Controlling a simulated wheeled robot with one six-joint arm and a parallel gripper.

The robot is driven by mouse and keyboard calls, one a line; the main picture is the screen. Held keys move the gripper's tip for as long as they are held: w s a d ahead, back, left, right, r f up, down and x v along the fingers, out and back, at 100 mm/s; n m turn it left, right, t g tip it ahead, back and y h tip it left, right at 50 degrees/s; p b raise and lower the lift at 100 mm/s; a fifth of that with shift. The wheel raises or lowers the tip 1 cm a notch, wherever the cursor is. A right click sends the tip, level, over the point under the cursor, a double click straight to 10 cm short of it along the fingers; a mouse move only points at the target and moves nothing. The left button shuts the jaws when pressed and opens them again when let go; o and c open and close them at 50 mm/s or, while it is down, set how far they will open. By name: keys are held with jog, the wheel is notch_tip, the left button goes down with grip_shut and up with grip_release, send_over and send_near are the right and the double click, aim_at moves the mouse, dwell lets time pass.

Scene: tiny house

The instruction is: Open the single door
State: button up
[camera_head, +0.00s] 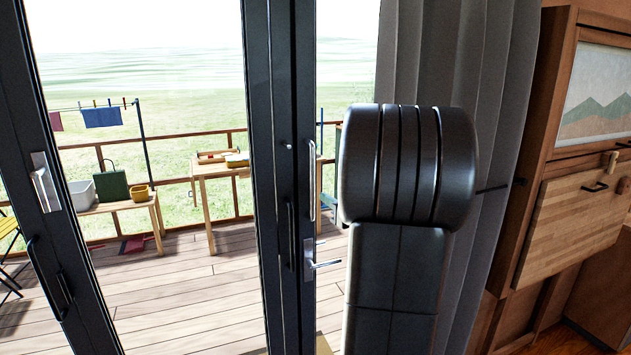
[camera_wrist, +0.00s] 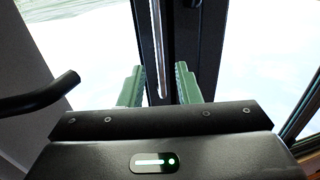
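The glass door has a dark frame (camera_head: 286,90) and stands in the middle of the head view. A vertical silver pull handle (camera_head: 312,182) is on its edge, with a silver lever (camera_head: 322,264) below. In the wrist view, a long silver bar (camera_wrist: 157,40) runs down the dark frame (camera_wrist: 183,40). My gripper (camera_wrist: 160,72) is open, its two green fingers on either side of the bar in the picture. I cannot tell whether the bar is within their reach. In the head view my arm hides my gripper.
A grey curtain (camera_head: 505,110) and a wooden cabinet (camera_head: 570,210) are at right. Outside, a deck (camera_head: 190,300) holds a wooden table (camera_head: 215,172) and a bench (camera_head: 125,204). A black bar (camera_wrist: 40,97) shows left in the wrist view.

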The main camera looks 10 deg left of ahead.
aim_at(314, 185)
jog(key=p+x, duration=0.2)
jog(key=x, duration=0.8)
jog(key=shift+w+a+f, duration=0.1)
jog(key=shift+w+a, duration=0.15)
jog(key=shift+w, duration=0.05)
grip_shut()
